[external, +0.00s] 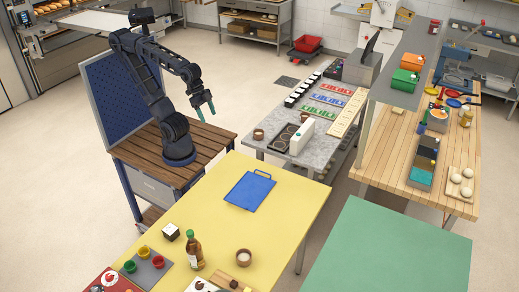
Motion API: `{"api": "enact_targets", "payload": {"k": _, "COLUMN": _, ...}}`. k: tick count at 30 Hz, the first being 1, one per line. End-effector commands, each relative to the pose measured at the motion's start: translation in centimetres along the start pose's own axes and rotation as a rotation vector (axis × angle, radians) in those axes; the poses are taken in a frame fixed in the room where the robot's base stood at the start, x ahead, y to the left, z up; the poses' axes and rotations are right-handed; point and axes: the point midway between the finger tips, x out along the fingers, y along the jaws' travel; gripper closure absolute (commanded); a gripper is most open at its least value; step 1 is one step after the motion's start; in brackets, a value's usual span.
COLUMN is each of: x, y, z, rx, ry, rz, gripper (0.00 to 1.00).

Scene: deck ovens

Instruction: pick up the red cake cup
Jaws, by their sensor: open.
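A small red cup (158,261), which looks like the red cake cup, stands on a grey mat (150,278) at the near left of the yellow table (262,208). A yellow cup (143,252) and a green cup (130,266) stand beside it.
A dark box with a white top (170,231) and a brown bottle (194,250) stand close to the cups. A red board (91,284) lies at their left. A blue tray (250,191) lies farther back, with clear yellow tabletop around it.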

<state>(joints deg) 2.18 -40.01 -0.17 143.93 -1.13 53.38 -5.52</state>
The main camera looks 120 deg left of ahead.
Motion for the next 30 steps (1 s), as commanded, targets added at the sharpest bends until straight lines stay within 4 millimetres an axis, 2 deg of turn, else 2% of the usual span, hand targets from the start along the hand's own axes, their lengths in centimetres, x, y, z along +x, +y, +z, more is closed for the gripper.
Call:
{"api": "enact_targets", "payload": {"k": 6, "x": 2.3, "y": 4.7, "z": -4.2, "rx": -0.16, "ry": -0.041, "rz": 0.064, "gripper": 0.3}}
{"api": "enact_targets", "payload": {"k": 15, "x": 6.4, "y": 12.7, "z": -8.6, "rx": -0.41, "ry": -0.12, "rz": 0.133, "gripper": 0.3}}
{"api": "enact_targets", "payload": {"k": 23, "x": 10.8, "y": 20.6, "z": -10.7, "rx": -0.631, "ry": -0.21, "rz": 0.165, "gripper": 0.3}}
{"api": "enact_targets", "payload": {"k": 30, "x": 15.3, "y": 28.6, "z": -10.9, "rx": -0.84, "ry": -0.304, "rz": 0.165, "gripper": 0.3}}
